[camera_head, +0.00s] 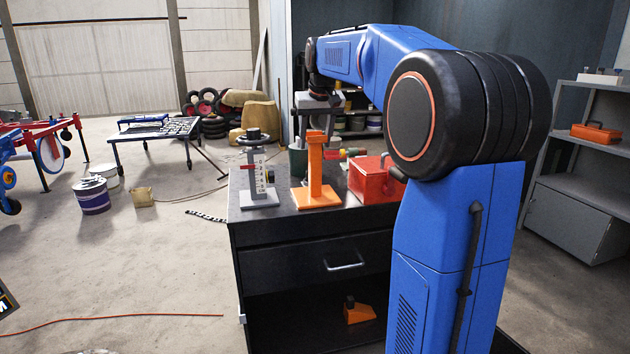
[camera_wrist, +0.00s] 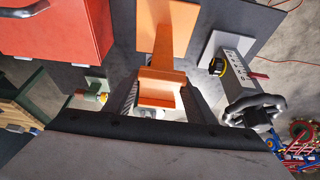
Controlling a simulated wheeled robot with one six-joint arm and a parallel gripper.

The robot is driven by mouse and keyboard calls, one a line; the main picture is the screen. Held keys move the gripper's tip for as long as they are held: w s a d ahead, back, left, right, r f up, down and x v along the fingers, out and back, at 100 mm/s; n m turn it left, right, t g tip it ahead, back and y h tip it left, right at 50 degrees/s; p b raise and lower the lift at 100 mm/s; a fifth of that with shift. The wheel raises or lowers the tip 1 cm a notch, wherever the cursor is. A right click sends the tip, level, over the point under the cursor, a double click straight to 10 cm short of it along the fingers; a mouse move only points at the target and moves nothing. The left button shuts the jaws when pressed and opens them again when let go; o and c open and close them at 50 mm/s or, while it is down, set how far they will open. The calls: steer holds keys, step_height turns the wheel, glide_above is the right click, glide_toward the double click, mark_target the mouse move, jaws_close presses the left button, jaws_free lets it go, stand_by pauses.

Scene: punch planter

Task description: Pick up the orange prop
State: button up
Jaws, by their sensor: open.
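The orange prop (camera_head: 315,178) stands upright on the dark workbench top, with a flat square base, a narrow post and a wider top. In the wrist view, the prop (camera_wrist: 163,40) runs from its base at the upper edge to its top near the middle. My gripper (camera_head: 317,122) points down over the prop from above. In the wrist view, the gripper (camera_wrist: 163,92) is open, its fingers on either side of the prop's top. Whether a finger touches it I cannot tell.
A grey gauge stand (camera_head: 259,175) with a handwheel stands close left of the prop; a red toolbox (camera_head: 372,180) stands close right. A green container (camera_head: 298,160) is behind. The workbench (camera_head: 275,222) has little free top. An orange wedge (camera_head: 358,312) lies on its lower shelf.

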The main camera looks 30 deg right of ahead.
steer(key=shift+w+f, duration=0.25)
steer(key=shift+f, duration=0.4)
steer(key=shift+c, duration=0.6)
jaws_close()
steer(key=shift+r, duration=0.15)
